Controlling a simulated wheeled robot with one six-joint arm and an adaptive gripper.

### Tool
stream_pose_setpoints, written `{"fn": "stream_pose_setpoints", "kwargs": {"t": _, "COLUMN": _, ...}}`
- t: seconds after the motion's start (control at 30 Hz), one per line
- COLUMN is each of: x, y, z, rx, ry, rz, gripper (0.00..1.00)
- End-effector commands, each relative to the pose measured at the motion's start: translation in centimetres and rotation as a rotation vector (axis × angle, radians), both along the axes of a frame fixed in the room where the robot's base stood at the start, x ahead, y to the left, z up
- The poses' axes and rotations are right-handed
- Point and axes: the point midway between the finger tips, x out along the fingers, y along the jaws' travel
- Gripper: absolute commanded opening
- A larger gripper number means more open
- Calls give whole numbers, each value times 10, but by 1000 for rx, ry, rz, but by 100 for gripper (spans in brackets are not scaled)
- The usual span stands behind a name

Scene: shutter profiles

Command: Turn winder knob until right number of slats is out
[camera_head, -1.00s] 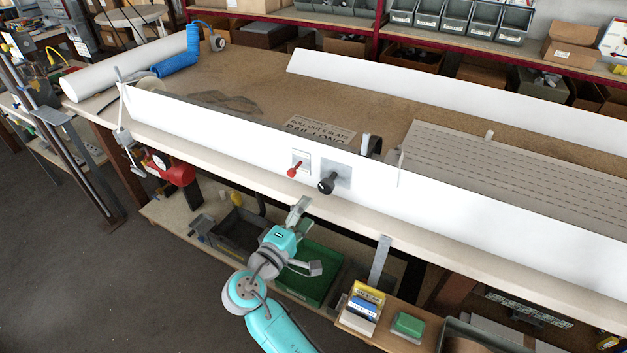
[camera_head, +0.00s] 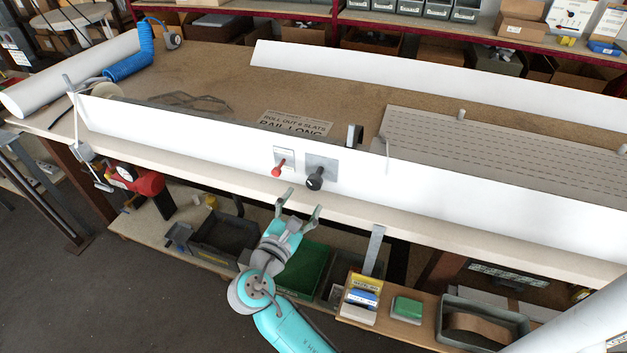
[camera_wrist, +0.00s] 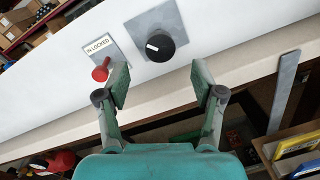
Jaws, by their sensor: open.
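The black winder knob (camera_head: 315,180) stands out from a grey plate on the white front panel (camera_head: 430,195); in the wrist view the knob (camera_wrist: 159,46) bears a white mark. A red-tipped lever (camera_head: 278,170) sits left of it, under a label reading "IN LOCKED" (camera_wrist: 101,46) in the wrist view. My gripper (camera_head: 302,203) is open and empty, below and in front of the knob, not touching it. In the wrist view my gripper (camera_wrist: 160,85) has its fingers spread below the knob. The slatted sheet (camera_head: 490,150) lies on the bench at right. A sign (camera_head: 293,122) reads "ROLL OUT 6 SLATS".
The bench edge (camera_head: 190,165) runs below the panel. A grey bracket (camera_head: 373,250) hangs from it, right of my gripper. A green bin (camera_head: 305,270) and small boxes (camera_head: 360,298) are on the lower shelf. A red device (camera_head: 137,180) hangs at left.

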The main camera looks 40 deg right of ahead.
Motion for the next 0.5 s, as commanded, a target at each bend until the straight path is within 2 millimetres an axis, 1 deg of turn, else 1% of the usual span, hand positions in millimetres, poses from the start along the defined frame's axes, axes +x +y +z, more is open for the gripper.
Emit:
{"fn": "stream_pose_setpoints", "kwargs": {"t": 0.03, "x": 4, "y": -10, "z": 0, "rx": 1, "ry": 0, "rz": -5, "gripper": 67}}
{"fn": "stream_pose_setpoints", "kwargs": {"t": 0.1, "x": 11, "y": -21, "z": 0, "rx": 1, "ry": -1, "rz": -5, "gripper": 67}}
{"fn": "stream_pose_setpoints", "kwargs": {"t": 0.3, "x": 28, "y": -50, "z": 0, "rx": 1, "ry": -2, "rz": -4, "gripper": 67}}
{"fn": "stream_pose_setpoints", "kwargs": {"t": 0.5, "x": 39, "y": -68, "z": 0, "rx": 1, "ry": -3, "rz": -2, "gripper": 67}}
